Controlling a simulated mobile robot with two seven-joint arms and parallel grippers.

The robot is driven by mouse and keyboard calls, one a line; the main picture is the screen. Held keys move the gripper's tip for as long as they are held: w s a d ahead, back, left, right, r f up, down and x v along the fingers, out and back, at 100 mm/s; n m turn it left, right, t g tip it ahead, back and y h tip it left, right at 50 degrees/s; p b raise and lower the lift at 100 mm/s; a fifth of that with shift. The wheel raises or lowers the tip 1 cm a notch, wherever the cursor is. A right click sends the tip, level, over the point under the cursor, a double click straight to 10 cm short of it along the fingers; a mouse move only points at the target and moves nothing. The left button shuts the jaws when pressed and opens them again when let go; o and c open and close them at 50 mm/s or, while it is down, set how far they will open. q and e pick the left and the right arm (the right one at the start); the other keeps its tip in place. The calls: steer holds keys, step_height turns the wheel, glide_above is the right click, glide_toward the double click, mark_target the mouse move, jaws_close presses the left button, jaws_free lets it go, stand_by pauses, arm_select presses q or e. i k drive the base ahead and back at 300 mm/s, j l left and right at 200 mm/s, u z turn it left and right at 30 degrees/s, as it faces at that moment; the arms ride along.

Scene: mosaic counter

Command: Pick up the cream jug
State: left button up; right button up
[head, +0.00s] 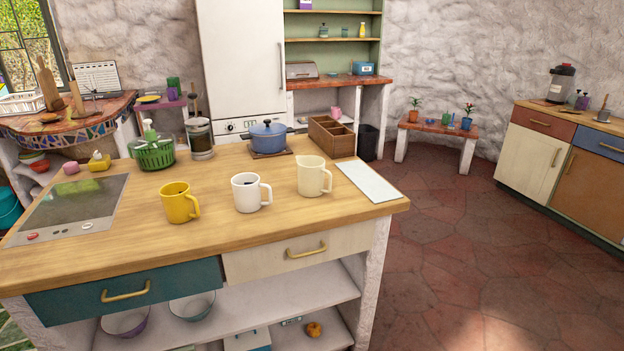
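The cream jug (311,177) stands upright on the wooden counter (330,222), toward its right side. Its handle points right. A white mug (246,193) stands to its left with its handle on the right, and a yellow mug (177,203) stands further left. The jug stands apart from both mugs. Neither of my grippers shows in the head view.
A white board (367,182) lies just right of the jug. Behind are a wooden divided box (333,137), a blue pot (268,137), a glass jar (200,139) and a green basket (153,153). A hob (75,205) is at left. The counter's front is clear.

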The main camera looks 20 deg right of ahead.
mark_target(311, 170)
steer(key=l+u, duration=0.1)
steer(key=u, duration=0.9)
steer(key=l+u, duration=0.3)
steer(key=k+l+u, duration=0.1)
steer(key=l+u, duration=0.25)
steer(key=k+l+u, duration=0.15)
steer(key=l, duration=0.15)
steer(key=l+u, duration=0.1)
steer(key=l, duration=0.2)
steer(key=k+l+u, duration=0.15)
steer(key=l, duration=0.15)
steer(key=k+l, duration=0.2)
steer(key=l, duration=0.2)
steer(key=k+l+u, duration=0.1)
steer(key=l, duration=0.3)
steer(key=k+l, duration=0.3)
steer(key=k+l+u, duration=0.1)
steer(key=l, duration=0.35)
steer(key=k, duration=0.1)
